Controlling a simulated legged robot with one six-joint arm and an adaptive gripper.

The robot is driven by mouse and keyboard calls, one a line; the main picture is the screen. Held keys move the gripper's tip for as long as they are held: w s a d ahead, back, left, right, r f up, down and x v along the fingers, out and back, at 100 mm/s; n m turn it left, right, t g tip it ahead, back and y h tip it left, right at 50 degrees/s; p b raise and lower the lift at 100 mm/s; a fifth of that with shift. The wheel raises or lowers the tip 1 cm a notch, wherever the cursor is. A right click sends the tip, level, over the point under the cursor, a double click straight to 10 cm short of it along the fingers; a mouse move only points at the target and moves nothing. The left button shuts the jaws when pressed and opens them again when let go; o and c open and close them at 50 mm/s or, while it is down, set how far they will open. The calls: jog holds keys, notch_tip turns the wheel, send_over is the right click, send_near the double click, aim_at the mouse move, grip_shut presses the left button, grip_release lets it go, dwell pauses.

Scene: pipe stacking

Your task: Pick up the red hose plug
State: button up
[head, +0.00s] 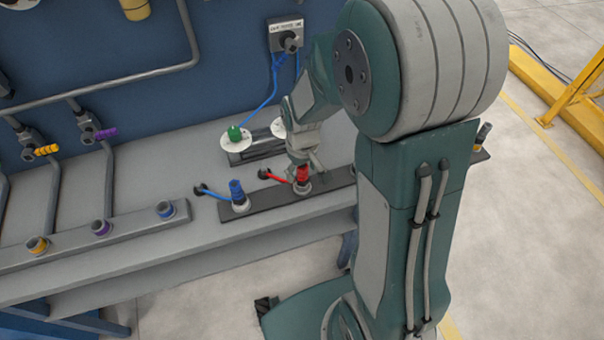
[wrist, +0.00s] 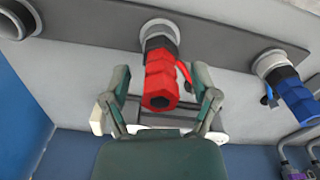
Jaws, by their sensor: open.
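The red hose plug (head: 302,175) stands upright in a grey socket on the dark strip on the bench. In the wrist view the red plug (wrist: 161,80) shows at the centre, with its hexagonal end facing the camera and a red hose at its side. My gripper (head: 303,160) is right above the plug in the head view. In the wrist view my gripper (wrist: 160,98) is open, with one finger on each side of the plug's end. I see no clear contact between the fingers and the plug.
A blue plug (head: 238,194) stands in the same dark strip (head: 270,198), left of the red one. A green plug (head: 234,133) sits on a white disc behind. Pipes with coloured handles are at the left. Open bench lies between the pipes and the strip.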

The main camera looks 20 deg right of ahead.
jog(key=shift+c, duration=0.3)
grip_shut()
jog(key=shift+r, duration=0.1)
jog(key=shift+r, duration=0.3)
notch_tip(320, 180, up, 2)
jog(key=shift+r, duration=0.1)
jog(key=s+a+r, duration=0.2)
jog(key=s+r, duration=0.8)
jog(key=s, duration=0.4)
jog(key=shift+a, duration=0.4)
jog(key=shift+w+r, duration=0.1)
jog(key=shift+r, duration=0.1)
